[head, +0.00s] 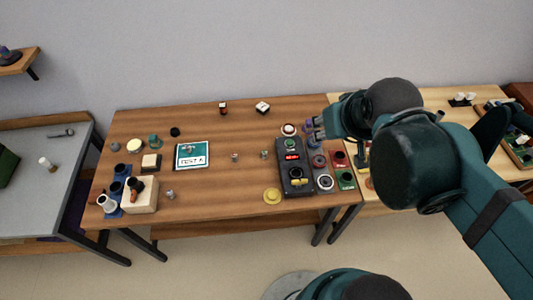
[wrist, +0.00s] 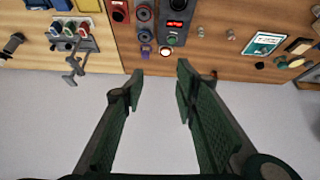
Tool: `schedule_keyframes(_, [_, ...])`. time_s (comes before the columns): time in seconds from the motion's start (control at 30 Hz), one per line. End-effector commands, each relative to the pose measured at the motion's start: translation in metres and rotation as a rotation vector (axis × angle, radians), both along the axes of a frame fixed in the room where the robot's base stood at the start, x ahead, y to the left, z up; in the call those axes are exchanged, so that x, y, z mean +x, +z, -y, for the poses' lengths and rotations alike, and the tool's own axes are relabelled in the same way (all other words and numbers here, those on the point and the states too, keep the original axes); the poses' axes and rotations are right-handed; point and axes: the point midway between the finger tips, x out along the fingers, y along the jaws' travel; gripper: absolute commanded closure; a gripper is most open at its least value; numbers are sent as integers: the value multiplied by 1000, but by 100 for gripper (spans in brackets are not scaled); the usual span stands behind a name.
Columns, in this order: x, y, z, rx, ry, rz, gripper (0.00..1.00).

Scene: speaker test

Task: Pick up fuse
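No object is clearly recognisable as the fuse at this size. Small metallic cylinders stand on the wooden table (head: 215,185): one mid-table (head: 235,156), one closer to the tester (head: 264,154), and one near the front left (head: 170,194). Two small cylinders also show in the wrist view, one (wrist: 230,34) right of the other (wrist: 201,31). My gripper (wrist: 160,70) is open and empty, its fingers spread over the pale wall beyond the table's edge in the wrist view. In the head view it is by the table's right back, partly hidden by my arm.
A dark tester with a red display (head: 292,157) stands at the table's right, with colored socket blocks (head: 344,179) beside it. A teal-framed card (head: 192,155) lies mid-table. Blue holders and a wooden block (head: 140,203) crowd the left.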

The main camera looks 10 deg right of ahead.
Motion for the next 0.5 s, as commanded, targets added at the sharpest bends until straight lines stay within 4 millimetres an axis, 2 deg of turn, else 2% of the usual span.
schedule_keyframes(0.5, [42, -19, -23, -121, 218, -123, 70])
